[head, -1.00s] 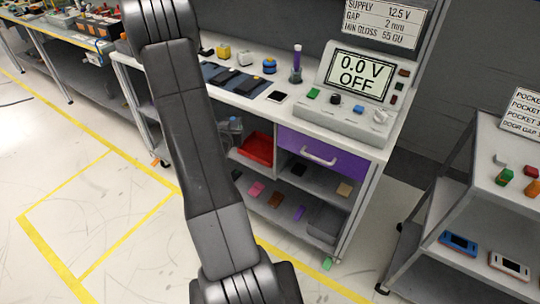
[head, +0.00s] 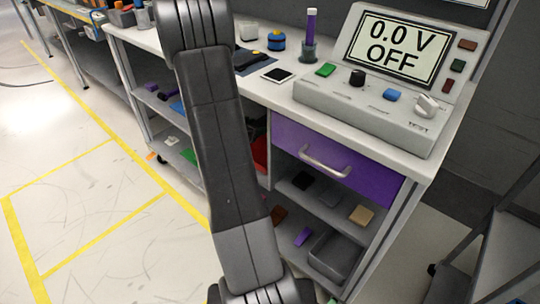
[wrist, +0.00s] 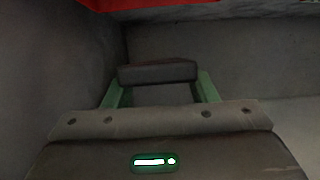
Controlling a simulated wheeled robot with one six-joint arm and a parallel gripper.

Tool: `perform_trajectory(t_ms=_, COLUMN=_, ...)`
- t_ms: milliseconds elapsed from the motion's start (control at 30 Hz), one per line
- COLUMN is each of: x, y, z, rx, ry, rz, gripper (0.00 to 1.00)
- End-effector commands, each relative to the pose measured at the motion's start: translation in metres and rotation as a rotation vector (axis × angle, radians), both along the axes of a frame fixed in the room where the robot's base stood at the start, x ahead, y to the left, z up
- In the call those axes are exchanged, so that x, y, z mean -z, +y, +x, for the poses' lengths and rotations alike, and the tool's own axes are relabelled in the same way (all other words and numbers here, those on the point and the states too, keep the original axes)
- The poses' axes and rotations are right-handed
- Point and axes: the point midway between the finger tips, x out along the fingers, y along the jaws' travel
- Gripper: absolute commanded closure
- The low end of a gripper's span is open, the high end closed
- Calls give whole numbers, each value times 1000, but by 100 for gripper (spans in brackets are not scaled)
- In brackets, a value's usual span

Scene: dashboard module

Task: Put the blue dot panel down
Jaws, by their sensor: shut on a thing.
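In the wrist view my gripper (wrist: 159,86) has its two green fingers shut on a dark, flat-faced block (wrist: 158,72), which lies across the fingertips. I take it for the panel, but no blue dot shows on the visible face. Grey walls stand to the left and ahead of it, and I cannot tell whether it touches any surface. In the head view my arm crosses the picture, and the gripper itself does not show.
A workbench (head: 262,92) carries a meter reading 0.0 V OFF (head: 385,75). Below are a purple drawer (head: 335,160) and shelves with small blocks and a grey bin (head: 335,255). Something red (wrist: 165,4) hangs over the wrist view's top edge. Yellow-lined floor is clear at left.

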Motion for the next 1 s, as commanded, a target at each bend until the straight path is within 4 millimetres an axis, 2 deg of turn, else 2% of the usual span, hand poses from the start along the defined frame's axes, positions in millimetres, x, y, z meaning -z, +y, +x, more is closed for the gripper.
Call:
perform_trajectory(t_ms=167, x=14, y=4, z=0, rx=11, ry=0, rz=0, gripper=75)
perform_trajectory(t_ms=400, x=58, y=4, z=0, rx=10, ry=4, rz=-2, gripper=75)
perform_trajectory(t_ms=633, x=81, y=4, z=0, rx=10, ry=1, rz=-1, gripper=75)
perform_trajectory(t_ms=800, x=106, y=4, z=0, rx=10, ry=1, rz=-1, gripper=75)
perform_trajectory(t_ms=1000, x=105, y=4, z=0, rx=10, ry=-2, rz=0, gripper=75)
